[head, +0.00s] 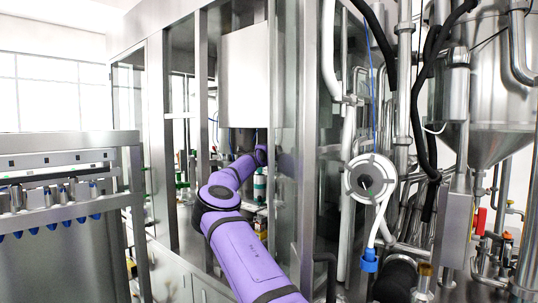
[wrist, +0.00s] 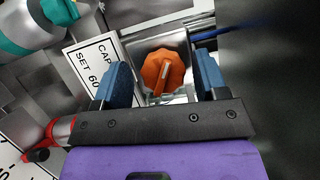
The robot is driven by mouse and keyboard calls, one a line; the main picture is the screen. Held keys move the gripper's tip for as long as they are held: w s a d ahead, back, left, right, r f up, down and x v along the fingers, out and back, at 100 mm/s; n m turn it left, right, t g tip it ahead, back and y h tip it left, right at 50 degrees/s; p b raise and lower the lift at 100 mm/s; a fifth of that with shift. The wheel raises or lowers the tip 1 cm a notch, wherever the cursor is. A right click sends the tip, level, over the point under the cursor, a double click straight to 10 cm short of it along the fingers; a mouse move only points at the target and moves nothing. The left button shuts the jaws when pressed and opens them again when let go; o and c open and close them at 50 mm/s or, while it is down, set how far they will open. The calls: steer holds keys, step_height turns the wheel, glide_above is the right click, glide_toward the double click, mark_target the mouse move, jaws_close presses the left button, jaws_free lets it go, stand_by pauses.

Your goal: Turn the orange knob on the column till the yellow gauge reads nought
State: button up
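The orange knob (wrist: 162,72) shows in the wrist view, with a pale line on its face. It sits on a shiny metal mount. My gripper (wrist: 162,80) is open, with one blue finger on each side of the knob and a visible gap to both. I cannot tell how far the knob lies beyond the fingertips. In the head view my purple arm (head: 238,245) reaches into the machine, and the knob and fingertips are hidden there. I see no yellow gauge that I can make out in either view.
A white label (wrist: 92,65) with "CAP" and "SET 60" lies left of the knob. Metal frame posts (head: 285,130) stand close around my arm.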

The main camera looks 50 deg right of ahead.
steer(key=v, duration=0.6)
stand_by(0.6)
stand_by(0.5)
